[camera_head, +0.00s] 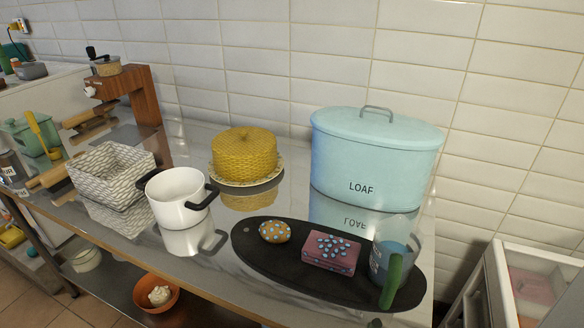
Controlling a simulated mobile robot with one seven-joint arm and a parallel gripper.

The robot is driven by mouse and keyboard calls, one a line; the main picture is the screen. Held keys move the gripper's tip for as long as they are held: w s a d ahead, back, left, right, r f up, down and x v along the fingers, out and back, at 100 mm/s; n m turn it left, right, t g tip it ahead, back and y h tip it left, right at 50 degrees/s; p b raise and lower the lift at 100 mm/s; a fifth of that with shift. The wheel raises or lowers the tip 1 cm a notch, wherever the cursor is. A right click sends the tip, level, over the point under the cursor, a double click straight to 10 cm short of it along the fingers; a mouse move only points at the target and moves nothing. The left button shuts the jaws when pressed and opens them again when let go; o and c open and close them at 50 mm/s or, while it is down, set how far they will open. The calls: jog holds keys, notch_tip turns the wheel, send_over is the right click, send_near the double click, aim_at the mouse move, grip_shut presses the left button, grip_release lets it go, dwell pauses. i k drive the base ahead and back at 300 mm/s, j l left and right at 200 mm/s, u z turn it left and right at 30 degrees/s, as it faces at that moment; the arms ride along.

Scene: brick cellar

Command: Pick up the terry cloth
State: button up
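I cannot make out a terry cloth for certain. A pink block with blue dots (331,252) and a small yellow dotted oval thing (274,231) lie on a black oval board (290,270) on the shiny counter. A crumpled whitish thing (159,295) lies in an orange bowl (150,283) on the shelf below; whether it is cloth I cannot tell. A pinkish thing (533,287) is partly visible inside a white unit at the lower right. My gripper is not in view.
A clear jug with a green handle (390,280) stands at the board's right end. A white pot (179,198), a woven basket (110,172), a yellow domed dish (244,155) and a blue LOAF bin (372,160) stand on the counter. A tiled wall closes the back.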

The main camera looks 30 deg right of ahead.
aim_at(341, 256)
jog(key=z, duration=1.05)
